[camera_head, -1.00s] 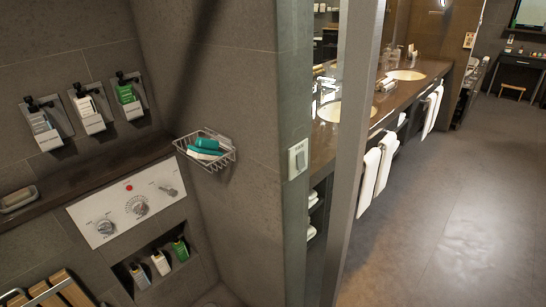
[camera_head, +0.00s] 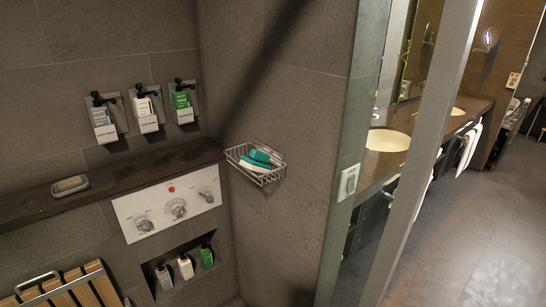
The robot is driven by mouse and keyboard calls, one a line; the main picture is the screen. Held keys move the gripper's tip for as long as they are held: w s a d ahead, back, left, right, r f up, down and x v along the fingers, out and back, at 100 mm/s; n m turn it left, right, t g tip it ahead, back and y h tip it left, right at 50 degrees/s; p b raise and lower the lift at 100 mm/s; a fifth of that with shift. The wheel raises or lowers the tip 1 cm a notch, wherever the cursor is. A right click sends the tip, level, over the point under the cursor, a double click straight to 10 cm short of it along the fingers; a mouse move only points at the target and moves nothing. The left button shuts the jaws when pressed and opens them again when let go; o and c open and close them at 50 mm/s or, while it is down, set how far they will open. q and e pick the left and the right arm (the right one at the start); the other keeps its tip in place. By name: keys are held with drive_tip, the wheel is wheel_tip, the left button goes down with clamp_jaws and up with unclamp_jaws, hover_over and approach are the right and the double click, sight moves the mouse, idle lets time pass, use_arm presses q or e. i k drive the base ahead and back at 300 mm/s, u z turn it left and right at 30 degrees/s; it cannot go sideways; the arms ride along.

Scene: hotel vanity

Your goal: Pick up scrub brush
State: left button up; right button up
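A teal and white scrub brush (camera_head: 257,162) lies in a wire basket (camera_head: 270,180) fixed to the tiled wall near the shower corner. It looks tilted, with the teal part on top and the white part below. Neither of my grippers is in view.
A dark ledge (camera_head: 120,179) with a soap dish (camera_head: 69,185) runs left of the basket. Wall dispensers (camera_head: 146,112) hang above it, a control panel (camera_head: 168,209) and a bottle niche (camera_head: 186,266) sit below. A glass edge and post (camera_head: 420,150) stand right. Open floor (camera_head: 480,250) lies beyond.

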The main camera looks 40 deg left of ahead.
sight(257, 162)
drive_tip(key=u, duration=0.2)
drive_tip(key=i, duration=0.5)
drive_tip(key=u, duration=0.55)
